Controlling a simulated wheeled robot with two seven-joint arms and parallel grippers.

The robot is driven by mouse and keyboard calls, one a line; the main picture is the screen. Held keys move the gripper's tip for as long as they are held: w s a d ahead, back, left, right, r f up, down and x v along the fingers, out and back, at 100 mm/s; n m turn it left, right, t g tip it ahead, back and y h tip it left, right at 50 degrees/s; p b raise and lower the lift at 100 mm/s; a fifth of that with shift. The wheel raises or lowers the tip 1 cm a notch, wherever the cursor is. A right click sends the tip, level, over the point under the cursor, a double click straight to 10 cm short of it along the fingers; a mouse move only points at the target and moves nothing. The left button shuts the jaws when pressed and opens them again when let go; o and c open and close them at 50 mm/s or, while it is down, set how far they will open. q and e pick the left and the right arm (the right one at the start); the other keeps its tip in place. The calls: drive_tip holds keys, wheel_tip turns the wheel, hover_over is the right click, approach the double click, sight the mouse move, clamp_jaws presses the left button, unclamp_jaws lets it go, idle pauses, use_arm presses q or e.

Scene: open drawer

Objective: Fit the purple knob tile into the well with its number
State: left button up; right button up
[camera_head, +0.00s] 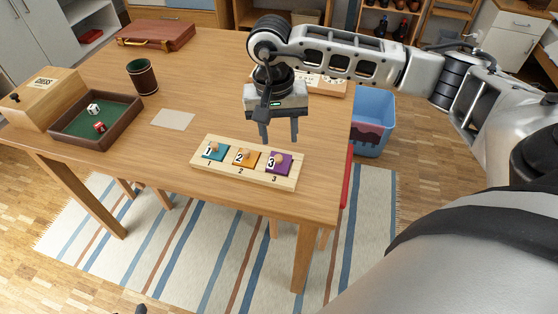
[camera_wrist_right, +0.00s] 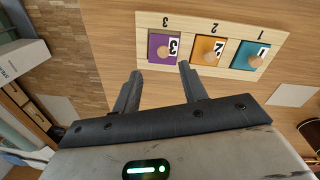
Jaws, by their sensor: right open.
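The purple knob tile (camera_head: 279,163), marked 3 with a wooden knob, lies at the number 3 place of the pale wooden board (camera_head: 225,176). In the right wrist view the purple tile (camera_wrist_right: 157,41) lines up with the printed 3; I cannot tell whether it is fully flush. An orange tile 2 (camera_head: 246,158) and a teal tile 1 (camera_head: 214,151) lie at their numbers. My right gripper (camera_head: 279,142) is open and empty, pointing down above and behind the board's purple end. In the right wrist view its fingers (camera_wrist_right: 160,70) are apart, clear of the tile. My left gripper is out of view.
A green-lined dice tray (camera_head: 72,137), a wooden box (camera_head: 40,95), a dark cup (camera_head: 142,76) and a pale card (camera_head: 173,119) are at the left. A red-brown case (camera_head: 156,34) lies at the back. A second board (camera_head: 325,84) lies behind my right gripper.

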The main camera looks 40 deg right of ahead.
sight(278, 156)
drive_tip(key=shift+s+a+f+p, duration=0.1)
drive_tip(key=shift+f+p, duration=0.1)
drive_tip(key=shift+f, duration=1.35)
drive_tip(key=shift+a+f+p, duration=0.1)
drive_tip(key=shift+f+p, duration=0.1)
drive_tip(key=shift+f, duration=1.3)
clamp_jaws()
